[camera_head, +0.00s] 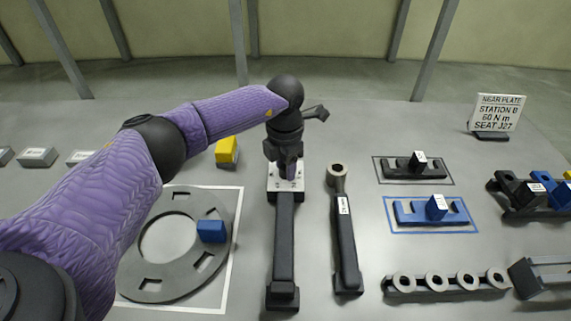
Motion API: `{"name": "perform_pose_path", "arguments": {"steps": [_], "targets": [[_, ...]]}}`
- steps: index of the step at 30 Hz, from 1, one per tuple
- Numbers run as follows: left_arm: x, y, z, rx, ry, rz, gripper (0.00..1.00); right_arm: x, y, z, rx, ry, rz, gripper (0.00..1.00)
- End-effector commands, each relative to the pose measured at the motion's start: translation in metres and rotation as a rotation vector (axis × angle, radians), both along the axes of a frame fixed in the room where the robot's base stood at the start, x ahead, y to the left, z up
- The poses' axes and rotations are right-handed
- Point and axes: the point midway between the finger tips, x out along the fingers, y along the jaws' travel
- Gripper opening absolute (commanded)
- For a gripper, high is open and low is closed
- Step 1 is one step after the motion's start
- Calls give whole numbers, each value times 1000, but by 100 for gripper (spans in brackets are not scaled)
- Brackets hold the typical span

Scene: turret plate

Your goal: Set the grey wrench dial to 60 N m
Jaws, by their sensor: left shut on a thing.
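The grey wrench (284,240) lies lengthwise on the table, its dark handle pointing toward me. A pale plate with small dark marks (273,185) is at its far end. My left gripper (288,172) points down over that plate, shut on what appears to be the wrench dial. The fingers and wrist hide most of the dial, and its setting cannot be read. A sign (497,112) at the back right reads "NEAR PLATE, STATION B, 60 N m, SEAT J27". My right gripper is not in view.
A second wrench-like tool (344,235) with a ring head lies close on the right. A grey ring plate (140,275) with a blue block (211,231) is at left. A yellow block (227,150) stands behind. Black (400,171) and blue (412,217) holders and a ringed rack (440,284) are at right.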

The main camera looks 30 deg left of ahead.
Motion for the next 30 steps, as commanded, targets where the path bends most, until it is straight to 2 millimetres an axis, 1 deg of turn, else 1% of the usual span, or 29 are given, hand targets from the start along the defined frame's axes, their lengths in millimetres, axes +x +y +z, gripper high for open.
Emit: {"name": "perform_pose_path", "arguments": {"steps": [5, 21, 30], "targets": [[1, 0, -1, 0, -1, -128, 0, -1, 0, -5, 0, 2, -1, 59], [1, 0, -1, -1, -2, -628, 0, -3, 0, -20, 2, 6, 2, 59], [1, 1, 0, 1, -2, -832, 0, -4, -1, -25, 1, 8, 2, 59]]}}
